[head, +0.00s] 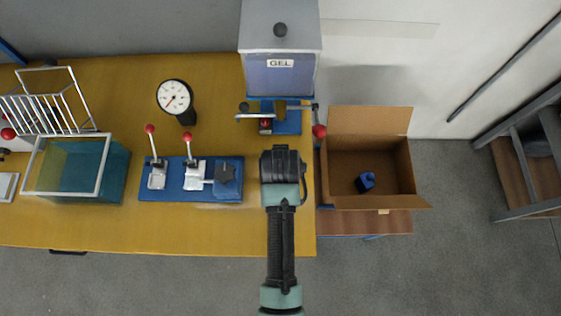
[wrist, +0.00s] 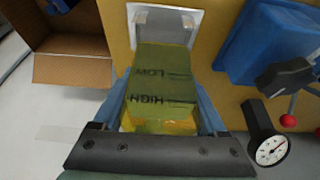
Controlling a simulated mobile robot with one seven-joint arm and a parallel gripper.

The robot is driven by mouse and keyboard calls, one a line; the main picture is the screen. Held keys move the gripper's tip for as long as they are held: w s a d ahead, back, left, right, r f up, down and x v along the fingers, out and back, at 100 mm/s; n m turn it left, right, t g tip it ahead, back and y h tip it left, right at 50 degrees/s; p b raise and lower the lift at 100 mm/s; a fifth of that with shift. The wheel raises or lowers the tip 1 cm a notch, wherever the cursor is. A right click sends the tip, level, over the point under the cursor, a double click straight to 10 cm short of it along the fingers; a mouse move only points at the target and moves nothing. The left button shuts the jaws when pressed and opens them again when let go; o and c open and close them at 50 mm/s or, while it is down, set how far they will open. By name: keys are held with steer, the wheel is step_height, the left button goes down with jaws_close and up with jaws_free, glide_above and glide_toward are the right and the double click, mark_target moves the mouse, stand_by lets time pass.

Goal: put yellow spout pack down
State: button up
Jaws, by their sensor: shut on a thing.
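My gripper (wrist: 163,98) is shut on the yellow spout pack (wrist: 163,72), a translucent yellow-green block with the dark words LOW and HIGH on it. Its two blue fingers lie along the pack's sides in the wrist view. A pale grey plate (wrist: 188,24) with two small tabs shows just beyond the pack's far end. I cannot tell whether the pack touches it or the table. In the head view my gripper (head: 283,165) is over the right end of the yellow table (head: 200,232), and my arm hides the pack there.
A blue base (head: 165,196) with two red-knobbed levers stands left of my gripper. A gauge (head: 175,98), a GEL dispenser (head: 280,80) and a teal bin (head: 68,170) are also on the table. An open cardboard box (head: 345,203) at right holds a small blue thing (head: 366,181).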

steer(key=shift+f, duration=0.9)
steer(key=shift+f, duration=0.4)
steer(key=shift+f+b, duration=0.2)
steer(key=shift+b, duration=0.1)
steer(key=shift+s, duration=0.15)
